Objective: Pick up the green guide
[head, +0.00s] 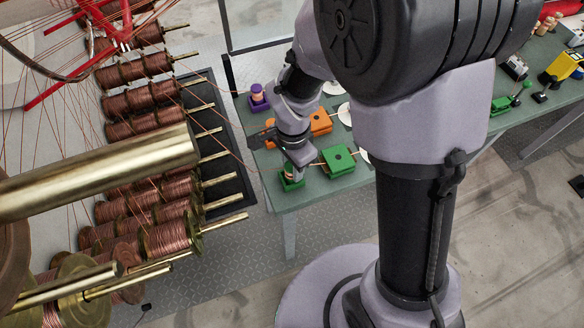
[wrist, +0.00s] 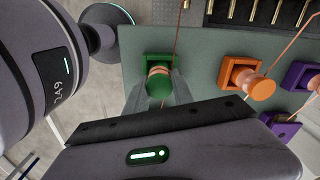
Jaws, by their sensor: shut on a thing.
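The green guide (wrist: 158,84) is a small round spool-like piece with a pale copper-coloured band, in the wrist view. It is at a square green holder (wrist: 147,61); whether it is lifted clear of the holder I cannot tell. My gripper (wrist: 160,92) is shut on the green guide, with a finger on each side of it. In the head view my gripper (head: 296,173) points down at the near left corner of the green table, and it hides much of the guide. The green holder (head: 291,184) shows below it there.
A green block with a hole (head: 338,161) lies just right of my gripper. An orange block (head: 319,121) and a purple guide (head: 257,90) are farther back. An orange guide (wrist: 240,80) stands nearby in the wrist view. Copper spools (head: 170,240) and thin wires are left.

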